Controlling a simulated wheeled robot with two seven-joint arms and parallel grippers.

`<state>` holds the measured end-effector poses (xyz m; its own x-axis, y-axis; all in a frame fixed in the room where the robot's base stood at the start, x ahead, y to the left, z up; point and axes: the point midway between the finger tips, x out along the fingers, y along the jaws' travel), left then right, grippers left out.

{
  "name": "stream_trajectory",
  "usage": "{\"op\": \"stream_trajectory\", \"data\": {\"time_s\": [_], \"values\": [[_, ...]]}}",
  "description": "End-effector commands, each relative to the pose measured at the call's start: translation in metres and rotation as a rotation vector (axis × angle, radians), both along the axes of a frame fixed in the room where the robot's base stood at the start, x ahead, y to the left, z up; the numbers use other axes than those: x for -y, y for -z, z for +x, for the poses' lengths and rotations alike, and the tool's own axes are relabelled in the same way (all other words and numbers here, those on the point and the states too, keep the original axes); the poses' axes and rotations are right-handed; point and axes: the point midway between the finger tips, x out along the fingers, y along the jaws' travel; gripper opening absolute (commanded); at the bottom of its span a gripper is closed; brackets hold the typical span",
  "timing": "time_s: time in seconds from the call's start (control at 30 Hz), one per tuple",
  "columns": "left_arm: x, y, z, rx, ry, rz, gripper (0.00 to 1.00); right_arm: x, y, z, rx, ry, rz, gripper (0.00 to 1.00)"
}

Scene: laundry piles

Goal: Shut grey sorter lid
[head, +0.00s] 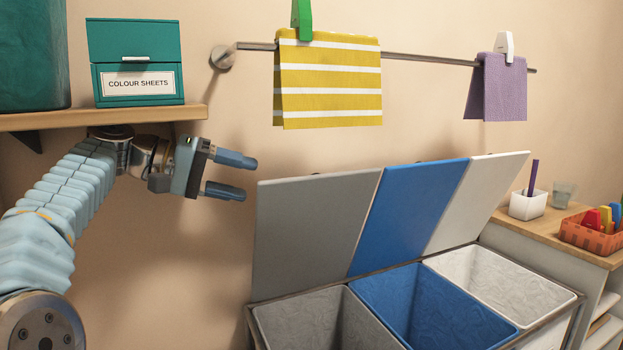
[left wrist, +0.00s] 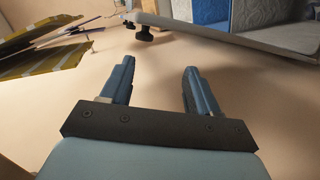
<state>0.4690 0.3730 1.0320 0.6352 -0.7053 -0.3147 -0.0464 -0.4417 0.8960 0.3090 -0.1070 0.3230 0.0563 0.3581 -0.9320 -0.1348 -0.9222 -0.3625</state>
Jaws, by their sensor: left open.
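The laundry sorter has three bins side by side with grey, blue and white lids, all standing raised and leaning back towards the wall. The grey lid (head: 312,230) is the leftmost, behind the open grey bin (head: 325,322). My left gripper (head: 243,176) is open and empty, just left of and a little above the grey lid's upper left corner, apart from it. In the left wrist view the two fingers (left wrist: 157,82) are spread, with a pale panel edge and a dark knob (left wrist: 145,35) beyond them. My right gripper is in neither view.
A shelf (head: 60,120) with a green box labelled COLOUR SHEETS (head: 137,62) is above my left arm. A rail (head: 430,60) carries a yellow striped cloth (head: 330,85) and a purple cloth (head: 500,88). The blue lid (head: 405,215) stands beside the grey one. A wooden-topped cabinet (head: 545,232) is at right.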

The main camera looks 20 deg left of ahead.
Motion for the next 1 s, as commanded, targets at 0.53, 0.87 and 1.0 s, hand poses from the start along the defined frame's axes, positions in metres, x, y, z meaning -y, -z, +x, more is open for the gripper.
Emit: {"op": "stream_trajectory", "data": {"time_s": [0.53,0.87,1.0], "values": [[0.092,0.009,0.082,0.001,0.002,0.000,0.60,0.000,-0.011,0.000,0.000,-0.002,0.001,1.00],[0.106,0.016,0.095,0.001,-0.001,0.001,0.60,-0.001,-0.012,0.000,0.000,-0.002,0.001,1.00],[0.106,0.016,0.095,0.001,-0.001,0.001,0.60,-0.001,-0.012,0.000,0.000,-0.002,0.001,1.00]]}}
